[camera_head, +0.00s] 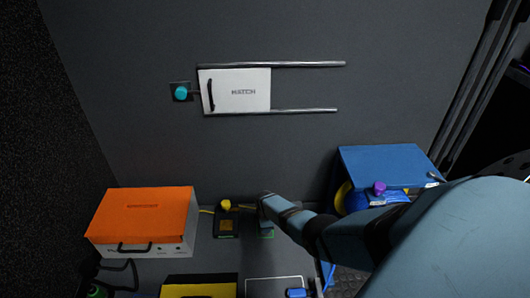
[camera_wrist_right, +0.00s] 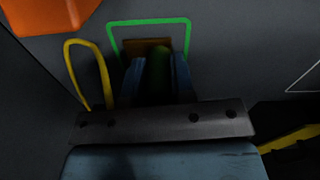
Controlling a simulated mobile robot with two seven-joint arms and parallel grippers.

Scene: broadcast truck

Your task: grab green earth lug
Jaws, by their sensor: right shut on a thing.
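The green earth lug (camera_wrist_right: 158,72) is a dark green upright piece, seen between the two fingers of my right gripper (camera_wrist_right: 157,75) in the right wrist view. The gripper is shut on it, with a finger on each side. The lug is over a small brown block inside a green square outline (camera_wrist_right: 112,40) on the grey worktop. In the head view my right gripper (camera_head: 265,212) points down at the green outline (camera_head: 266,234) and hides the lug. My left gripper is not in view.
An orange-lidded case (camera_head: 145,212) stands at left. A black box with a yellow plug (camera_head: 225,205) and a yellow cable sits just left of my gripper. A blue stand (camera_head: 385,165) is at right. A yellow-and-black case (camera_head: 200,289) is at the front. The hatch (camera_head: 235,91) is on the wall.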

